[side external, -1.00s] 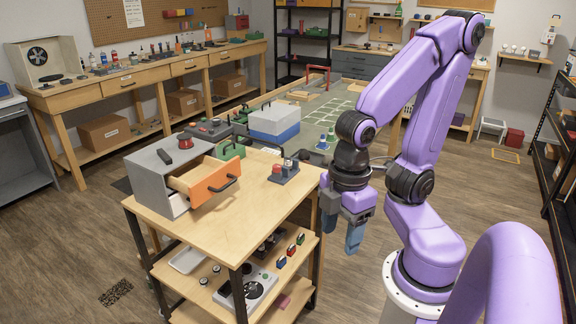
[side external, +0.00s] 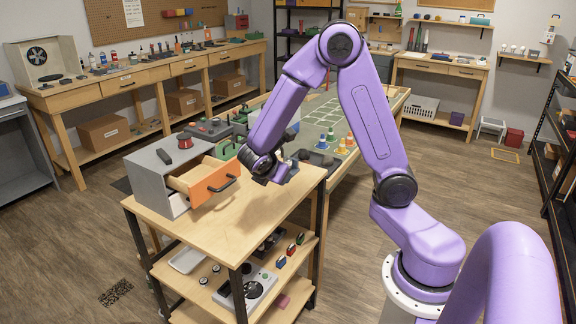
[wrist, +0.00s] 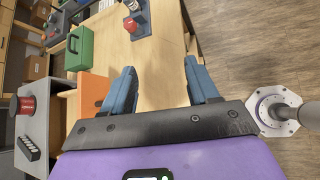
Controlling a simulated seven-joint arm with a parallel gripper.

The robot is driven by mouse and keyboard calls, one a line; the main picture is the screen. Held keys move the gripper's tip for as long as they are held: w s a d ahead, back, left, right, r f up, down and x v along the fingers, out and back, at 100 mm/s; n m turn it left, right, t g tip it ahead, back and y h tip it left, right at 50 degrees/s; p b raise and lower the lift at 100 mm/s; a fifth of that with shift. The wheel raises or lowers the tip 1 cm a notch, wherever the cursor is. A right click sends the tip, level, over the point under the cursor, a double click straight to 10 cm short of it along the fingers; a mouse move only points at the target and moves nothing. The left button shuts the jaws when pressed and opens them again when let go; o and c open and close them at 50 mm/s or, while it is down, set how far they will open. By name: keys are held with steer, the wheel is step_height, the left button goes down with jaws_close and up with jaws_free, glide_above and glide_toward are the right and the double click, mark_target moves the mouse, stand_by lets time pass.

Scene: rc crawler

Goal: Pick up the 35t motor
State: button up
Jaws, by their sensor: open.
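No label reading 35t can be read in any view, so I cannot tell which part is the 35t motor. A small rack (wrist: 141,24) with a red-topped cylindrical part (wrist: 130,25) stands on the wooden cart top at the top of the wrist view; that part may be a motor. My gripper (wrist: 160,84) is open and empty over the cart top, its two blue fingers apart. The rack lies ahead of the fingertips, not between them. In the side view my arm covers most of the rack, and my fingers are not clearly visible.
The grey cabinet (side external: 154,184) with its open orange-fronted drawer (side external: 209,185) stands left on the cart. A green case (wrist: 79,48) lies beyond the drawer. The cart top (side external: 240,225) is clear towards its front. Small cones (side external: 346,143) stand on the table behind.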

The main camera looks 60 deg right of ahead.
steer(key=w+d+f+n+t+h, duration=0.1)
steer(key=w+d+f+n+h, duration=0.25)
steer(key=w+d, duration=0.5)
glide_toward(288, 157)
steer(key=shift+w+d+r+n+y, duration=0.15)
steer(key=shift+d+n, duration=0.1)
steer(key=shift+d, duration=0.25)
steer(key=shift+w+d+f+n+y, duration=0.1)
steer(key=shift+d+n, duration=0.1)
steer(key=shift+d, duration=0.35)
steer(key=shift+f+x, duration=0.15)
steer(key=shift+x, duration=1.3)
steer(key=shift+f+x, duration=0.1)
steer(key=shift+x, duration=1.35)
steer(key=shift+a, duration=0.1)
jaws_close()
